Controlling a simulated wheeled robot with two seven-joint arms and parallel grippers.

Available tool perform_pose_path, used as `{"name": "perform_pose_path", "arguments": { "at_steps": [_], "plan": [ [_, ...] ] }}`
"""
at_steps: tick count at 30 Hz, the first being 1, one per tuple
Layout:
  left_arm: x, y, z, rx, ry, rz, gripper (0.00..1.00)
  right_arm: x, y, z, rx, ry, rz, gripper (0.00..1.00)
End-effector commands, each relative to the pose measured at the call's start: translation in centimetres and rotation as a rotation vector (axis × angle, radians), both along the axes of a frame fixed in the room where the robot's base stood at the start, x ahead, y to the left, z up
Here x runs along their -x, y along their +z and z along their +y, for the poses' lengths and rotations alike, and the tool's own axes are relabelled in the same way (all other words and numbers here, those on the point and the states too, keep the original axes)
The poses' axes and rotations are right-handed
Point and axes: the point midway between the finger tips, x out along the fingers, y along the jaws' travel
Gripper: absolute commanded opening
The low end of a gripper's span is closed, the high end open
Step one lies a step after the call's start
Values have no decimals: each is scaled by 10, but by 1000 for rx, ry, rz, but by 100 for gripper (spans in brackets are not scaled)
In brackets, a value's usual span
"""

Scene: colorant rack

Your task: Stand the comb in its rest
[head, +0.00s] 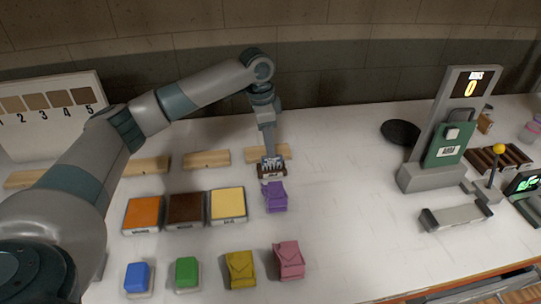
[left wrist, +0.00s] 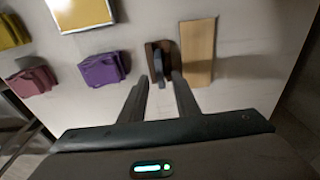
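A small dark brown block with a pale label on its front (head: 271,171), seemingly the rest, sits on the white table in front of a light wood strip. A grey, toothed-looking piece, seemingly the comb (head: 271,161), stands upright in it, right under my left gripper (head: 270,154). In the left wrist view the brown block (left wrist: 153,47) shows beyond my left gripper (left wrist: 160,78), with the thin grey comb (left wrist: 160,72) seen edge-on between the fingertips. The fingers are apart with gaps beside the comb, so the gripper looks open. My right gripper is not in view.
A purple packet (head: 276,198) lies just in front of the block. Orange (head: 142,214), brown (head: 186,210) and yellow (head: 228,204) square trays stand to the left. A green-fronted device (head: 448,145) stands at right. The table's middle is clear.

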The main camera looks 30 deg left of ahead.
Motion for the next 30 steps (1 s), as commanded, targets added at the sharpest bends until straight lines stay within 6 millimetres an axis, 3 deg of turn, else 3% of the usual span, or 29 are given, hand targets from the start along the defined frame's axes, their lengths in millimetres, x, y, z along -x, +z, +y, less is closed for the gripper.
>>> {"name": "perform_pose_path", "arguments": {
  "at_steps": [6,12,30],
  "plan": [
    [2,37,4,1,1,-3,29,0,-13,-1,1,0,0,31],
    [4,60,6,0,1,-1,29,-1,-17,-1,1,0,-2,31],
    [5,67,7,0,1,0,29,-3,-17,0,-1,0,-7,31]
  ]
}}
